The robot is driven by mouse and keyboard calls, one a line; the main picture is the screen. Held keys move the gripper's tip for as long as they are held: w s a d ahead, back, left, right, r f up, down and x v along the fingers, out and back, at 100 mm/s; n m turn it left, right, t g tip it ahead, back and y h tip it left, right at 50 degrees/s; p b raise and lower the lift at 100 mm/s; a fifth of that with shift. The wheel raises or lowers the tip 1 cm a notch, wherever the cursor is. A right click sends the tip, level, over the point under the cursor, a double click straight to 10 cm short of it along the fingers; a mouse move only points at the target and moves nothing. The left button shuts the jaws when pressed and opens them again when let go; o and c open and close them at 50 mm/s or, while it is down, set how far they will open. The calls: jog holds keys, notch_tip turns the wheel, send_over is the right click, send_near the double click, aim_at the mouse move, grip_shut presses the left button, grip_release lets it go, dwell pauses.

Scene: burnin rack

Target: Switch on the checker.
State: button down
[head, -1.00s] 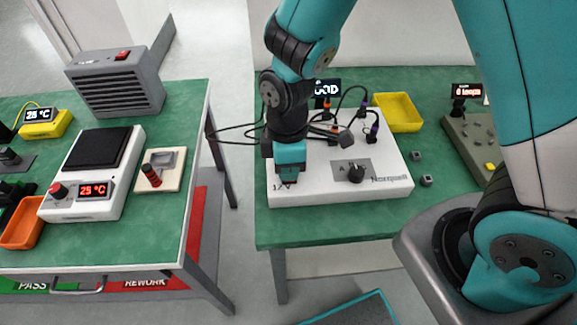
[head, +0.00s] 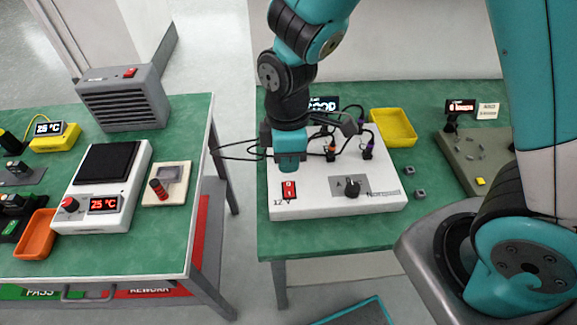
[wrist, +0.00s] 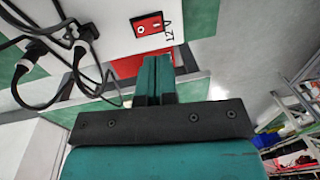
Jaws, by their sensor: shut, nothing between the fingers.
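A black selector knob (head: 351,189) sits to the right. A small dark display (head: 323,104) behind reads what looks like GOOD, partly hidden by my arm. My gripper (head: 290,167) is shut and empty, pointing down above the box just behind the switch, apart from it. Its fingers also show in the wrist view (wrist: 155,75).
Black cables with plugs (head: 367,150) stand on the box's back half. A yellow tray (head: 393,128) and small grey cubes (head: 420,194) lie to the right. The left table holds a hot plate (head: 100,185) reading 25 °C and a grey fan unit (head: 125,100). A floor gap separates the tables.

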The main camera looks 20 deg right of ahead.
notch_tip(320, 180, up, 7)
jog(key=shift+s+f, duration=0.15)
jog(key=shift+s, duration=0.25)
jog(key=shift+a, duration=0.1)
jog(key=s+d+r+m+t+y, duration=0.1)
jog(key=s+r+m+y, duration=0.2)
jog(key=s+r+m, duration=0.4)
jog(key=s+r, duration=0.3)
jog(key=shift+s+d+r+m+y, duration=0.2)
jog(key=shift+s+r+m+y, duration=0.15)
jog(key=shift+s+m+y, duration=0.05)
dwell(1.4)
